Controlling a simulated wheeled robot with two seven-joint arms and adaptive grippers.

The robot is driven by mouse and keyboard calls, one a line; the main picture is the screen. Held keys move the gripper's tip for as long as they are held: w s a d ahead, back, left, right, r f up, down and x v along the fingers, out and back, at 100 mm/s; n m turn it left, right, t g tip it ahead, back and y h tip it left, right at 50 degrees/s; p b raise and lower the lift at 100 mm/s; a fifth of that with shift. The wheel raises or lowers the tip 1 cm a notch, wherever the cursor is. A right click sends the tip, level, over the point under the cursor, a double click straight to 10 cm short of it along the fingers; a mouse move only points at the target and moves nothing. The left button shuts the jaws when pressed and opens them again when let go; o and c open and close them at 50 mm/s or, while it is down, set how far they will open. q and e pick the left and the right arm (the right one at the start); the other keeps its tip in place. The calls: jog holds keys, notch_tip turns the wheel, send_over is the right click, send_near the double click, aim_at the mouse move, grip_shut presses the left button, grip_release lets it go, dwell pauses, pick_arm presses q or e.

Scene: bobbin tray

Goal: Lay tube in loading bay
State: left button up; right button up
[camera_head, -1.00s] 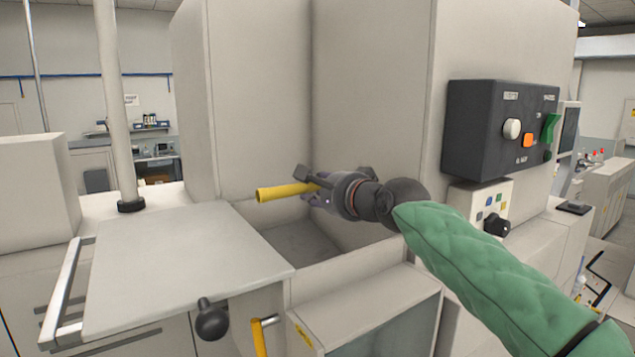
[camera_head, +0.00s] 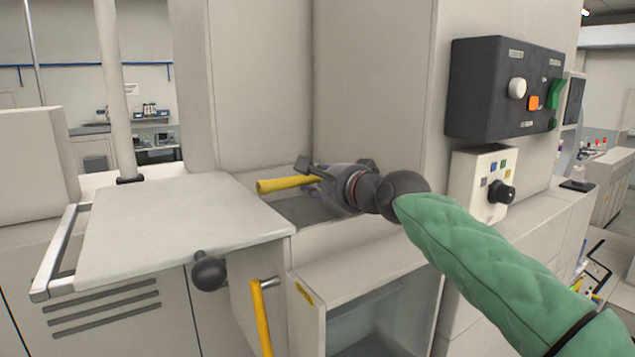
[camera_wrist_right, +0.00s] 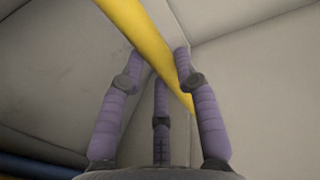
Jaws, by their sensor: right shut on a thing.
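My right gripper (camera_head: 325,182) is shut on a yellow tube (camera_head: 284,185) and holds it over the recessed bay (camera_head: 300,208) in the machine. The tube's free end points left in the head view and lies roughly level. In the right wrist view the tube (camera_wrist_right: 150,45) runs diagonally between the purple fingers (camera_wrist_right: 160,75). The bay's floor is partly hidden by my gripper and arm. I cannot tell whether the tube touches the bay. My left gripper is not in view.
An open flap or shelf (camera_head: 180,225) with a metal handle (camera_head: 55,255) lies left of the bay. A black knob (camera_head: 209,271) and a yellow lever (camera_head: 260,318) stand at the front. A dark control box (camera_head: 500,90) is on the right wall.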

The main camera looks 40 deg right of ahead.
jog(key=o, duration=1.1)
jog(key=shift+s, duration=0.15)
jog(key=v, duration=1.9)
jog(key=shift+s+p, duration=0.4)
jog(key=shift+p, duration=0.05)
jog(key=shift+a, duration=0.15)
